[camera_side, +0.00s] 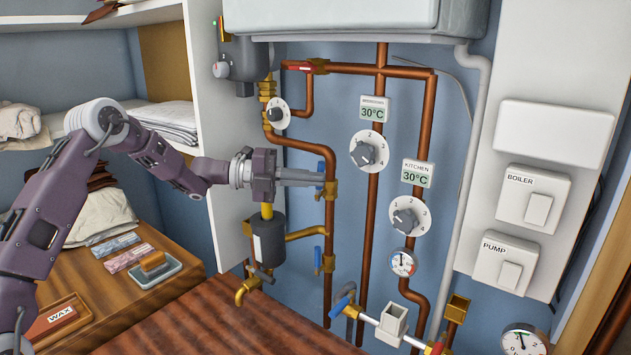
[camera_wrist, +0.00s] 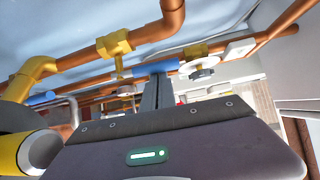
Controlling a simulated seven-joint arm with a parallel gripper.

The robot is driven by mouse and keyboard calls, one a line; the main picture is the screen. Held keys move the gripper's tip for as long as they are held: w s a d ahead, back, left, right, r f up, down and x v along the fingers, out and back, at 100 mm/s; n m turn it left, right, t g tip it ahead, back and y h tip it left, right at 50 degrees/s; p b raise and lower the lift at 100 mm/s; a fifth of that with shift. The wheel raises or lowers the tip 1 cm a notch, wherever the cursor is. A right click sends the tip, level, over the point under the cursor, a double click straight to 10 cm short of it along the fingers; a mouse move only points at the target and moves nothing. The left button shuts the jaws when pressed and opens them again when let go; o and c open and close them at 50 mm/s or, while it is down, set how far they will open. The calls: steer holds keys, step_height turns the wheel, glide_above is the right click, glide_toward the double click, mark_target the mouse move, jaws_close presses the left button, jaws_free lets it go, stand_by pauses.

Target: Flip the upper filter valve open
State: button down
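The upper filter valve (camera_side: 331,189) is a brass fitting on the vertical copper pipe, with a blue lever (camera_side: 321,168) that looks roughly in line with the pipe. In the wrist view, the blue lever (camera_wrist: 150,69) lies across the tips of my fingers. My gripper (camera_side: 318,178) reaches in from the left, its fingers close together and overlapping the lever. I cannot tell whether they touch it. In the wrist view, my gripper (camera_wrist: 158,80) shows no clear gap between the fingers. The dark filter (camera_side: 268,241) hangs below my wrist.
A lower valve with a blue lever (camera_side: 317,259) sits on the same pipe. A brass branch pipe (camera_side: 306,233) joins the filter side to this pipe. Dials and copper pipes stand to the right. The wooden top (camera_side: 230,318) below is clear.

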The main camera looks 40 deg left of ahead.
steer(key=shift+a, duration=0.3)
steer(key=shift+d, duration=0.1)
stand_by(0.5)
steer(key=s+a, duration=0.5)
steer(key=s, duration=0.3)
steer(key=s+d+r+m+g+y, duration=0.1)
steer(key=s+d+r+m+g, duration=0.2)
steer(key=s+d+m+g, duration=0.6)
steer(key=s+d+m+y, duration=0.65)
steer(key=s+m, duration=0.65)
steer(key=m, duration=0.3)
steer(key=s+a+m+t+y, duration=0.2)
steer(key=s+m, duration=0.4)
steer(key=m, duration=0.3)
steer(key=s+a+f+m+t+y, duration=0.1)
steer(key=s+a+m+t+y, duration=0.1)
steer(key=s+a+m+y, duration=0.2)
steer(key=s+m, duration=0.3)
steer(key=m, duration=0.1)
steer(key=shift+s+a+f+m, duration=0.3)
steer(key=shift+m, duration=0.1)
